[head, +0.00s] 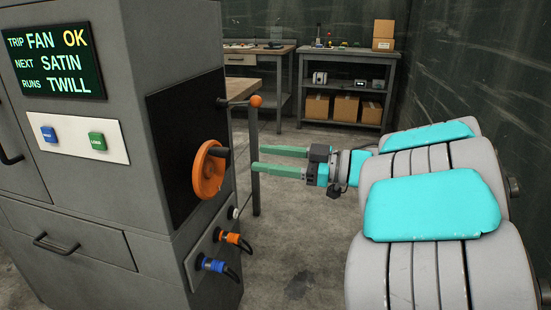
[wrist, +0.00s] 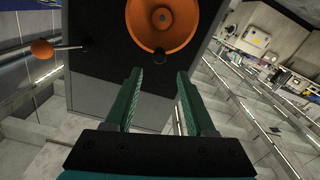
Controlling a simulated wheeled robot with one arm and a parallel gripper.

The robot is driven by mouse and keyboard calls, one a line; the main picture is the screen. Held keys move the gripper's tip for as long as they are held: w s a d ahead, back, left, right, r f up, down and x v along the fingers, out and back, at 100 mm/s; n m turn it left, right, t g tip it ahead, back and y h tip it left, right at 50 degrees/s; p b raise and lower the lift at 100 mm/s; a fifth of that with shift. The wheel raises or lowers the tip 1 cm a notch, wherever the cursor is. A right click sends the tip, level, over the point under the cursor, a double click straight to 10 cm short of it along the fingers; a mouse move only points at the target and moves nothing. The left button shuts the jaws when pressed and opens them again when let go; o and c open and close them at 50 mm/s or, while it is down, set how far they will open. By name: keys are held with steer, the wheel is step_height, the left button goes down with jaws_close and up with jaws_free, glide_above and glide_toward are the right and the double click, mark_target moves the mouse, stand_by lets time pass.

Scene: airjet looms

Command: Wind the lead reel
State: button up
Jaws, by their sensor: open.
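An orange wheel (head: 203,178), which I take to be the reel, is mounted on the dark side panel of the grey cabinet. A short black crank knob (head: 222,152) sticks out from it. In the wrist view the orange wheel (wrist: 185,30) is at the top centre, with the dark knob (wrist: 159,57) at its lower rim. My gripper (head: 257,158) is open and empty, to the right of the wheel and apart from it. In the wrist view its two green fingers (wrist: 159,74) point toward the wheel, with the knob just beyond and between their tips.
A lever with an orange ball (head: 255,101) sits above the wheel. Below are an orange plug (head: 233,238) and a blue plug (head: 213,264) with cables. The cabinet front has a screen (head: 55,62) and blue and green buttons. Shelves with boxes (head: 345,107) stand behind.

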mark_target(230, 153)
steer(key=shift+x, duration=4.3)
steer(key=shift+c, duration=0.2)
jaws_close()
steer(key=shift+w, duration=0.1)
